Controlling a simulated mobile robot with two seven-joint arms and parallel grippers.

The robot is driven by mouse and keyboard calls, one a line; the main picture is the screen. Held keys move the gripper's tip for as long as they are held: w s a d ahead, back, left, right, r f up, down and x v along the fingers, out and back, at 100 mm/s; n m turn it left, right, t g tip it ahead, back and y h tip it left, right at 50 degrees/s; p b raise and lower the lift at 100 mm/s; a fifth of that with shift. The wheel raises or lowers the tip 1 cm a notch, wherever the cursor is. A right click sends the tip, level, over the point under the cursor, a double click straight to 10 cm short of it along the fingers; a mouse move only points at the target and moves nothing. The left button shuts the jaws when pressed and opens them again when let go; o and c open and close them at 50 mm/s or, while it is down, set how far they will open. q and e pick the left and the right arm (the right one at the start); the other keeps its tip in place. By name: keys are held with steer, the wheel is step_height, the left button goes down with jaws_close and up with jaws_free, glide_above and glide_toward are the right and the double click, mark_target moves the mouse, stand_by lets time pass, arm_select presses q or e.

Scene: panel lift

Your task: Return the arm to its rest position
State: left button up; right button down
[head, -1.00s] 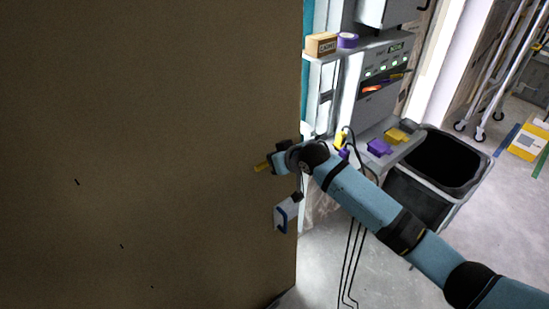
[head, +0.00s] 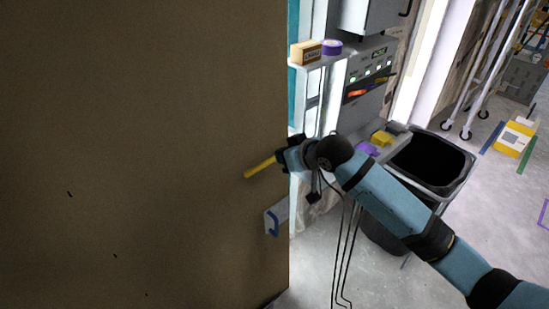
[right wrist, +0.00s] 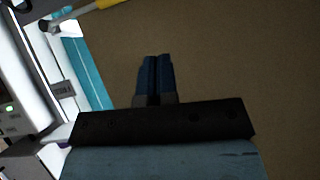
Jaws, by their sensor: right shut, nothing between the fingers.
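A large brown panel (head: 140,150) fills the left of the head view and the right of the right wrist view. My right gripper (head: 288,154) is in front of the panel's right edge. In the right wrist view its dark blue fingers (right wrist: 155,62) are together and empty, with the panel behind them. A yellow bar (head: 260,168) sticks out to the left past the gripper in the head view. It shows at the top of the right wrist view (right wrist: 112,3), apart from the fingers. A white bracket with a blue handle (head: 274,222) is at the panel's lower right edge. My left gripper is not in view.
Right of the panel, a shelf (head: 336,58) holds a small box (head: 306,52) and purple tape (head: 332,47). A control unit (head: 372,72) and a black bin (head: 432,162) stand behind my right arm. Dark cables hang near the arm.

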steer(key=s+d+f+m+t+h, duration=0.1)
steer(key=s+d+f, duration=0.1)
steer(key=s+f, duration=0.65)
steer(key=s+d+f+m+t, duration=0.1)
steer(key=s+d+f+m, duration=0.15)
steer(key=s+f, duration=0.55)
steer(key=s+d+f+h, duration=0.1)
steer(key=s+d+f, duration=0.3)
steer(key=s, duration=0.4)
steer(key=s+d+f+h, duration=0.2)
steer(key=s+d+f, duration=0.1)
steer(key=s+f, duration=0.3)
steer(key=shift+s+d+f, duration=0.15)
steer(key=shift+s+d, duration=0.2)
steer(key=shift+s, duration=0.7)
